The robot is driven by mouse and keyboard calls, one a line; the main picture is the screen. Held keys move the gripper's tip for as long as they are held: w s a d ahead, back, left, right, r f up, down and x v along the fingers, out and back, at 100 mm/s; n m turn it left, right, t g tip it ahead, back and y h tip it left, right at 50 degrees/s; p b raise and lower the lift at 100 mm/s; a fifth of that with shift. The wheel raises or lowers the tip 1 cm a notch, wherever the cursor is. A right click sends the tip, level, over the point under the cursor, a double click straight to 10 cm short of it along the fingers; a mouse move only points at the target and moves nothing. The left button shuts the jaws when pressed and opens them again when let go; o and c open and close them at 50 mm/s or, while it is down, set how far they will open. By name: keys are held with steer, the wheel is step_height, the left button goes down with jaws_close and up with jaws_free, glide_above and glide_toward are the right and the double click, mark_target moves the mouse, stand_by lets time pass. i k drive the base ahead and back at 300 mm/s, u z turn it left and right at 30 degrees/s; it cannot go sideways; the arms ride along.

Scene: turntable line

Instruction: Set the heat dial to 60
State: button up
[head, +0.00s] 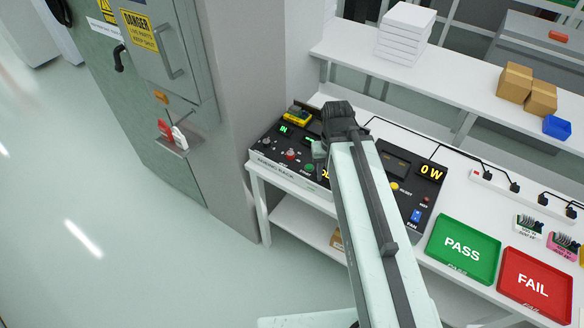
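A black control console (383,153) lies on the white bench, with small knobs, buttons and lit displays. I cannot make out a dial marked heat or its setting; my arm hides the middle of the console. A display at the right (431,173) reads "0 W", and part of another yellow readout shows at the left edge of my arm. A red knob (291,154) and a green button (309,168) are on the left part.
A green PASS tray (463,273) and a red FAIL tray (512,308) lie right of the console. A raised shelf (470,95) behind holds white boxes (406,31) and cardboard boxes (514,83). A grey cabinet (160,50) stands left; the floor before it is clear.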

mark_target(290, 155)
steer(key=z, duration=0.1)
steer(key=k, duration=0.1)
steer(key=z, duration=0.5)
steer(key=i, duration=0.65)
steer(key=u, duration=2.9)
